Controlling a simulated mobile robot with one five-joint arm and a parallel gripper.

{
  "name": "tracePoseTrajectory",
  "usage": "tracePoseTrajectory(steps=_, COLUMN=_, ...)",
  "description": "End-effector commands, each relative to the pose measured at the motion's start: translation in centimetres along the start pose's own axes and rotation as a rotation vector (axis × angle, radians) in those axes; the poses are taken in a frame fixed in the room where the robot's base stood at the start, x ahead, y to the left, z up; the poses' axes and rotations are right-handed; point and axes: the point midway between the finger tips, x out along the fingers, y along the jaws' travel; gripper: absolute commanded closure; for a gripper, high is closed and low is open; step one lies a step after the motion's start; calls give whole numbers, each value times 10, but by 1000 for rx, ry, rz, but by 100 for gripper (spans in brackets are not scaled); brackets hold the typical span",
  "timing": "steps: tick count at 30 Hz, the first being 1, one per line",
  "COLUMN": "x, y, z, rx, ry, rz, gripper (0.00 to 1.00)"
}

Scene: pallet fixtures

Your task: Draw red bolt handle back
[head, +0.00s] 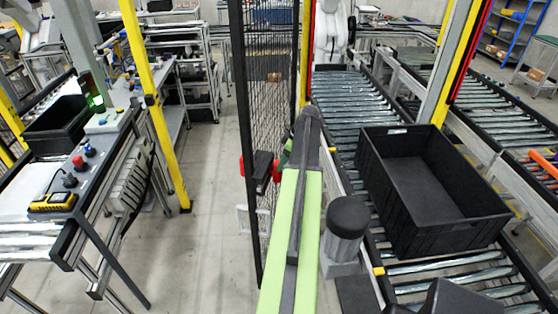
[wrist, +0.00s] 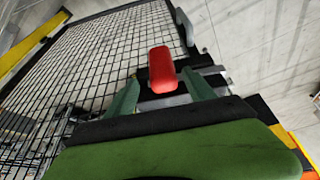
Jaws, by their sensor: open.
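The red bolt handle (wrist: 162,68) shows in the wrist view, in line with the gap between the two green fingers of my gripper (wrist: 160,78). My gripper is open. Whether the handle is between the fingertips or just beyond them I cannot tell. Dark and grey bolt parts (wrist: 208,76) show to the right behind the handle. In the head view a red piece (head: 276,171) shows beside the black latch block (head: 263,165) on the mesh gate (head: 262,110). My arm hides most of my gripper there; only a bit of green (head: 286,155) shows.
A second red piece (head: 242,166) is on the gate's left side. A roller conveyor with a black crate (head: 385,205) stands to the right of my arm.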

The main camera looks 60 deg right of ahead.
Motion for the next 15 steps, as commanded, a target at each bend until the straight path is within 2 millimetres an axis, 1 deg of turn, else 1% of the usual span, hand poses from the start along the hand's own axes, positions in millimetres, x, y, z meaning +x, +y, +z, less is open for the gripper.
tracePoseTrajectory(steps=1, x=-25, y=0, z=-4, rx=2, ry=0, rz=1, gripper=37)
tracePoseTrajectory(steps=9, x=-90, y=0, z=-4, rx=2, ry=0, rz=0, gripper=37)
tracePoseTrajectory(steps=12, x=-108, y=0, z=-3, rx=0, ry=0, rz=0, gripper=37)
tracePoseTrajectory(steps=15, x=-116, y=-1, z=-1, rx=0, ry=1, rz=0, gripper=37)
